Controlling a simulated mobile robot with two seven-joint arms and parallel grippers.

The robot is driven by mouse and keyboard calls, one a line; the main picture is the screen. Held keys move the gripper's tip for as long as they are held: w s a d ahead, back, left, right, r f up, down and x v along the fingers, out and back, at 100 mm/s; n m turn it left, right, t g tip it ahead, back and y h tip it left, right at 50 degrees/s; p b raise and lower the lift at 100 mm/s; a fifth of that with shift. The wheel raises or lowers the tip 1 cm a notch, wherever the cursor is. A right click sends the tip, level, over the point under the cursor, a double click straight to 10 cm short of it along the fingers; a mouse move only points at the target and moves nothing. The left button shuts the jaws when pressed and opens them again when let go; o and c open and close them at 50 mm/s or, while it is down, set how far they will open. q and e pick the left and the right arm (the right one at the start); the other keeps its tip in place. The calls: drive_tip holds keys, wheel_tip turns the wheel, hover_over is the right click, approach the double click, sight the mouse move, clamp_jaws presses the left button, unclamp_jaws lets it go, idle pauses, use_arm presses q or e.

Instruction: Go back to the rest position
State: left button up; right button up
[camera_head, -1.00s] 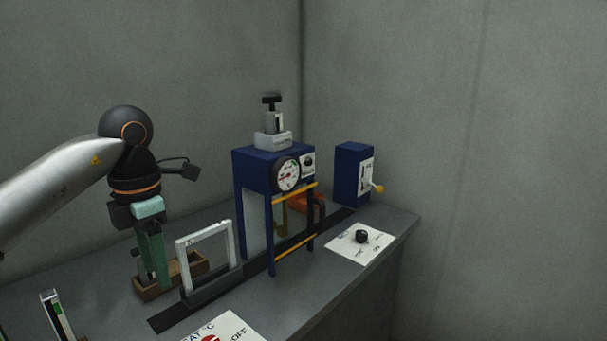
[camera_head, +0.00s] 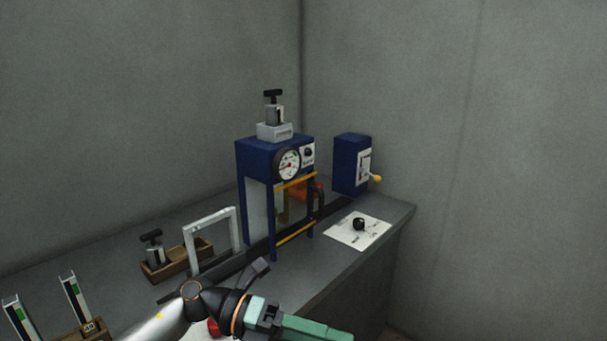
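My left gripper (camera_head: 318,329) is at the bottom of the picture, in front of the bench, with its green fingers pointing right. One finger hides the other, so I cannot tell how far apart they are. Nothing shows between or beyond the fingers. The gripper is clear of the wooden box (camera_head: 180,268) on the bench, where a small weight-like block with a black T-handle (camera_head: 153,247) stands upright. My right gripper is out of view.
A blue press with a dial (camera_head: 268,160) carries another T-handled block (camera_head: 274,113). A white frame (camera_head: 211,240) stands at its left. A blue lever box (camera_head: 350,165) and a knob plate (camera_head: 358,231) are at right. Striped gauges in a wooden holder (camera_head: 84,331) stand lower left.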

use_arm(q)
drive_tip(key=w+a+f+n+t+y+p, duration=0.1)
drive_tip(key=a+f+n+t+y, duration=0.3)
drive_tip(key=n+t, duration=0.5)
drive_tip(key=w+a+f+n+t+y, duration=0.1)
drive_tip(key=a+f+n+t, duration=0.4)
drive_tip(key=n, duration=0.8)
drive_tip(key=w+a+f+n+t+y+p, duration=0.1)
drive_tip(key=a+f+n+t+y, duration=0.2)
drive_tip(key=f+n+t, duration=0.55)
drive_tip(key=s+a+f+n+g+y, duration=0.3)
drive_tip(key=s+a+f+n+g, duration=0.1)
drive_tip(key=s+f, duration=0.3)
drive_tip(key=s+a+f+n+g+y, duration=0.3)
drive_tip(key=s+a+f+n+g, duration=0.1)
drive_tip(key=s+f, duration=0.4)
drive_tip(key=shift+s+a+n+g, duration=0.3)
drive_tip(key=shift+s+n+g, duration=0.45)
drive_tip(key=shift+n, duration=0.4)
drive_tip(key=shift+f, duration=0.1)
